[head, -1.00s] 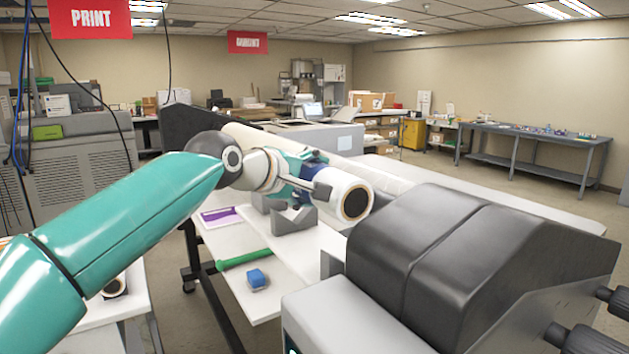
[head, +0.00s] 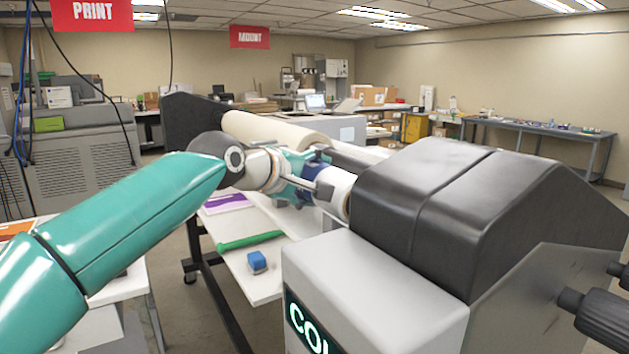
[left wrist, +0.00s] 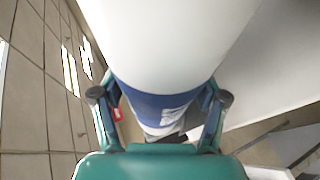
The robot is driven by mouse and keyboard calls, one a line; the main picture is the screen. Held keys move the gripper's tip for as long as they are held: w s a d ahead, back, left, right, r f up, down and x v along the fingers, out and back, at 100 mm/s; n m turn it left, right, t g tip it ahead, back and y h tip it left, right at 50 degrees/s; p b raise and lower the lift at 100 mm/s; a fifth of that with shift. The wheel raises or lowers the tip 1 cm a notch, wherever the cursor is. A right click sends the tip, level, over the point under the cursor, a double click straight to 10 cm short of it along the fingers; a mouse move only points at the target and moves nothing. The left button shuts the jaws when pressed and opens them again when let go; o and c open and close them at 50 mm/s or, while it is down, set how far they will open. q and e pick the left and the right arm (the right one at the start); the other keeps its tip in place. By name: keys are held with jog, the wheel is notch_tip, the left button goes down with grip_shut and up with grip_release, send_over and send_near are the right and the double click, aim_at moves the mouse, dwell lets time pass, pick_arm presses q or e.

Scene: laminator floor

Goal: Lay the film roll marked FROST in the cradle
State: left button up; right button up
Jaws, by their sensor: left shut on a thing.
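My left gripper (head: 312,178) is shut on a white film roll (head: 339,192) with a blue band, held level above the white table. The roll's right end is hidden behind the black machine cover. In the left wrist view the roll (left wrist: 178,40) fills the space between the fingers of the gripper (left wrist: 160,100), which close on its blue band (left wrist: 160,105). I cannot read any marking on the band. The cradle is not clearly visible; the arm, roll and machine cover block the area below. My right gripper is not in view.
The machine's black cover (head: 430,190) and grey housing (head: 375,290) stand close at right front. A wide cream roll (head: 270,130) lies behind the arm.

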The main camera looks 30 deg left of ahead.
pick_arm(q)
jog(key=o, duration=1.6)
jog(key=shift+r, duration=0.1)
jog(key=shift+s, duration=0.1)
jog(key=v, duration=1.1)
jog(key=shift+s+a+r, duration=0.1)
jog(key=shift+s+r, duration=0.05)
jog(key=shift+s, duration=0.25)
